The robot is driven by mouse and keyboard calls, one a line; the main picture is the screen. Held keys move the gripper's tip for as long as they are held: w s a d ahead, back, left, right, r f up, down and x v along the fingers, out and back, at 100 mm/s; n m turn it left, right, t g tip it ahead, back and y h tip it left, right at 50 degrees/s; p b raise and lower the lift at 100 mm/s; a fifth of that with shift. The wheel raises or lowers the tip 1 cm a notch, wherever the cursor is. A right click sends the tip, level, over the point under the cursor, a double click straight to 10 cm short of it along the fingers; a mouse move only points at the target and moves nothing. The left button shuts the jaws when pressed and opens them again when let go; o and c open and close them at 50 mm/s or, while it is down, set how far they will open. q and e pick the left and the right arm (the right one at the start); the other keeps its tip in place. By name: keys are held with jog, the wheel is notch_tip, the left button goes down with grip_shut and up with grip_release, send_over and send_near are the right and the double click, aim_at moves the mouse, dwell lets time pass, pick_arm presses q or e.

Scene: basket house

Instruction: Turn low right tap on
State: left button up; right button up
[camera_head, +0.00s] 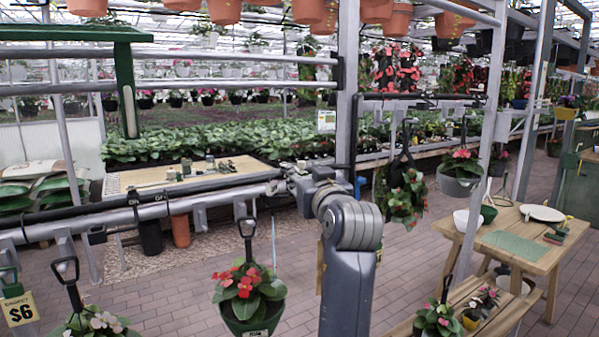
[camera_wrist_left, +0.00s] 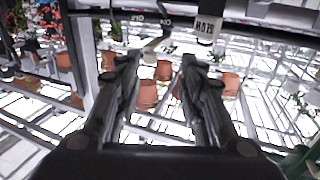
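My left gripper (camera_head: 280,186) is at the right end of the low grey pipe (camera_head: 215,188), in front of the plant table. In the left wrist view my left gripper (camera_wrist_left: 160,62) has its two dark fingers spread apart with a gap between them. A pale bent lever-like part (camera_wrist_left: 155,42) shows just beyond the fingertips, near the dark bar with small white lettering (camera_wrist_left: 150,18). It looks like a tap handle, but I cannot tell whether the fingers touch it. In the head view the gripper and wrist cover that spot. My right gripper is not in view.
A hanging pot with red flowers (camera_head: 246,290) is below the pipe. A grey upright post (camera_head: 347,90) stands close behind my wrist. A wooden table (camera_head: 520,240) is at the right.

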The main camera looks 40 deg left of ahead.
pick_arm(q)
jog(key=v, duration=0.5)
jog(key=shift+s+d, duration=0.15)
jog(key=shift+d, duration=0.05)
